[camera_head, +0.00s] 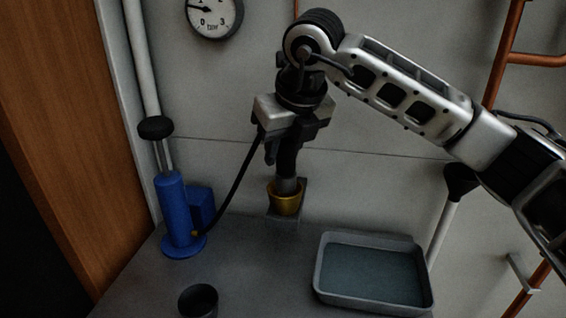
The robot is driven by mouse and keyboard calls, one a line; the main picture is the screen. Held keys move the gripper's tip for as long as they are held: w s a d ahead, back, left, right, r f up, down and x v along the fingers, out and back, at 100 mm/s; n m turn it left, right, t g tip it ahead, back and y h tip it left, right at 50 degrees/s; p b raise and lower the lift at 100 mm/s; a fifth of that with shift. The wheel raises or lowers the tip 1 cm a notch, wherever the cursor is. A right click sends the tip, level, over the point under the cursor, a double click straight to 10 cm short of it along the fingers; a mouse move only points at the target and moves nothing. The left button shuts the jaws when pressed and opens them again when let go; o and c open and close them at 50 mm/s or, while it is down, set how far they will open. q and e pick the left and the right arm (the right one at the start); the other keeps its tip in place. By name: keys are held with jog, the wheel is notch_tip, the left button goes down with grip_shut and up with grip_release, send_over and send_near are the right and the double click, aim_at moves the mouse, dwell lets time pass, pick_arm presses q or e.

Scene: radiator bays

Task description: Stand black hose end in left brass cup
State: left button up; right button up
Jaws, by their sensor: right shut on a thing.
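My right gripper (284,142) points down and is shut on the black hose (238,178). The hose runs from the base of a blue pump up to the gripper. Below the jaws, the thick black hose end with its grey tip (287,186) hangs about upright. The tip is at the mouth of the brass cup (285,204), and the cup's rim hides its lowest part. I cannot tell how deep it sits or whether it touches the cup. The cup is on a small grey wall plate. Only one brass cup shows. My left gripper is out of view.
The blue pump (176,215) stands left on the grey bench. A dark round cup (198,301) is at the front. A grey tray (372,302) lies to the right, near a black funnel (460,180). A gauge (214,14) and copper pipes (503,60) are on the wall.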

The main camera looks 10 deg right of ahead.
aim_at(283, 165)
jog(key=f, duration=0.2)
jog(key=f+p, duration=0.1)
jog(key=shift+w+f, duration=0.2)
jog(key=shift+w, duration=0.05)
jog(key=shift+f+b, duration=0.4)
jog(key=o, duration=1)
jog(key=shift+o, duration=0.2)
jog(key=shift+r, duration=0.15)
jog(key=shift+r+p, duration=0.3)
jog(key=shift+p, duration=0.15)
jog(key=b+v, duration=0.1)
jog(key=v, duration=1)
jog(key=shift+s+d+r, duration=0.1)
jog(key=shift+s+r, duration=0.05)
jog(key=shift+r, duration=0.2)
